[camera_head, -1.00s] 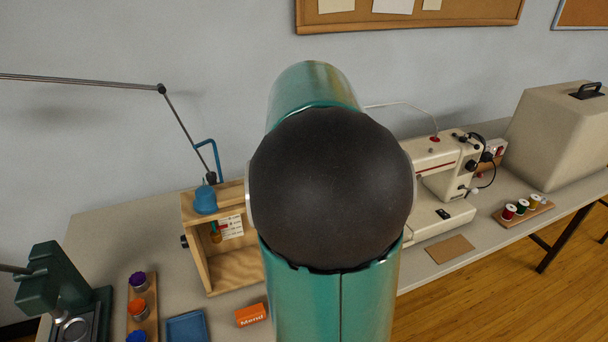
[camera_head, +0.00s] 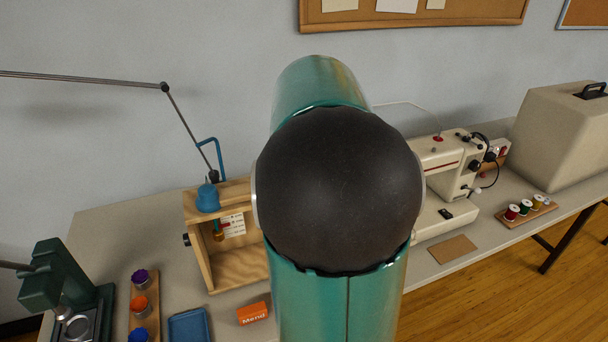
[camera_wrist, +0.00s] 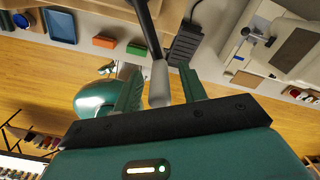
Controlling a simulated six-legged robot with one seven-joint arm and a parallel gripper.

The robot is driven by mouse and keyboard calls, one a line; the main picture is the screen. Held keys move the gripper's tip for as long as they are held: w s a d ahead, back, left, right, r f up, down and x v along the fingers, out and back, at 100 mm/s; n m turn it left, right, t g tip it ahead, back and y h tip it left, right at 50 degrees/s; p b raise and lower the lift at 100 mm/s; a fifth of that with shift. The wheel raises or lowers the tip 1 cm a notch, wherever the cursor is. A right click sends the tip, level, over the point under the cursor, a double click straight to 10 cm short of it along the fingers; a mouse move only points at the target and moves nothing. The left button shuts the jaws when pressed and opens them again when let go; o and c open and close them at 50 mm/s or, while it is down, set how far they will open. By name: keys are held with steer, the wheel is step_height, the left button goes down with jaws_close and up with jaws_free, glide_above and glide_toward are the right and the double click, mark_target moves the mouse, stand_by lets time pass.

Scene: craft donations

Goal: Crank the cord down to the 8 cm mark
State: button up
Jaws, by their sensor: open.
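A wooden open-fronted box (camera_head: 234,278) stands on the table, left of my arm in the head view. Inside it hang a white card (camera_head: 233,225) with marks and a small orange and red piece (camera_head: 218,233). The cord itself and the card's marks are too small to make out. A dark knob (camera_head: 186,240) sits on the box's left side. In the wrist view, my gripper (camera_wrist: 161,88) is open. A grey grip (camera_wrist: 159,84) on a dark bar (camera_wrist: 146,27), apparently the crank handle, lies between its fingers. I cannot tell whether they touch it. My arm hides the box's right side.
A blue tray (camera_head: 189,325), an orange Mend box (camera_head: 252,313) and a spool rack (camera_head: 143,305) lie in front. A sewing machine (camera_head: 447,165) stands right. A black ribbed block (camera_wrist: 185,46) shows beside the grip.

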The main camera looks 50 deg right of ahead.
step_height(320, 180, up, 12)
steer(key=shift+r, duration=0.25)
steer(key=shift+a, duration=0.1)
stand_by(0.5)
